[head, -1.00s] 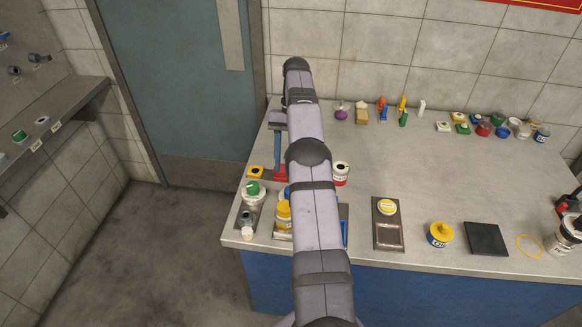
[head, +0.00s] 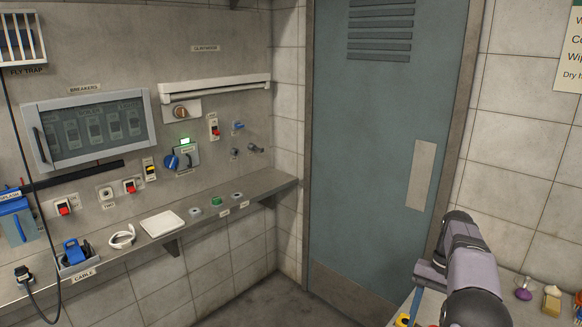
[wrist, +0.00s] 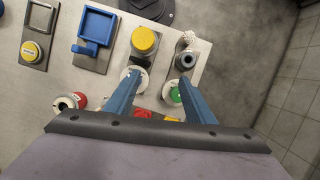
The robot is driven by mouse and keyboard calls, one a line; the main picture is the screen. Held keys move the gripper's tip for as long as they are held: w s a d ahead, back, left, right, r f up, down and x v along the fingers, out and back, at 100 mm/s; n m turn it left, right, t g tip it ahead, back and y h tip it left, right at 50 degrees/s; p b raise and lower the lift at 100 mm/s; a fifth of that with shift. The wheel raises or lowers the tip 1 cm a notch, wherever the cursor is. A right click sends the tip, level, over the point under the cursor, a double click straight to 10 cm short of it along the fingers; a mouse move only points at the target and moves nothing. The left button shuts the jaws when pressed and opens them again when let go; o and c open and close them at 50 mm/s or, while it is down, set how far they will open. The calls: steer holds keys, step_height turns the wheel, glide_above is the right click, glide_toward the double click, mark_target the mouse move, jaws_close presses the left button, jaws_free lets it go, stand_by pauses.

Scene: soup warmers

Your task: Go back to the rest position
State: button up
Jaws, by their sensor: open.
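My gripper (wrist: 160,83) shows in the wrist view with its two blue fingers apart and nothing between them. It hangs above the corner of the counter (wrist: 112,75). Below it are a yellow-capped jar (wrist: 144,40), a green knob (wrist: 175,95) partly behind the right finger, and a dark round fitting (wrist: 184,59). In the head view my arm is at the lower right, and the gripper's fingers are not in view there.
A wall shelf (head: 195,235) with buttons and a white pad (head: 162,223) runs along the left wall. A breaker panel (head: 90,128) hangs above it. A blue-grey door (head: 372,150) stands behind. The floor (wrist: 300,95) beside the counter is bare.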

steer(key=s+a+f+n+t+h, duration=0.15)
steer(key=s+a+n, duration=0.35)
steer(key=s+a, duration=1)
steer(key=s+a+f+n+t, duration=0.1)
steer(key=s+a+f+n, duration=0.1)
steer(key=s, duration=0.5)
steer(key=shift+s+a+f, duration=0.35)
steer(key=shift+a+f, duration=0.15)
steer(key=shift+a, duration=0.75)
steer(key=shift+h, duration=0.25)
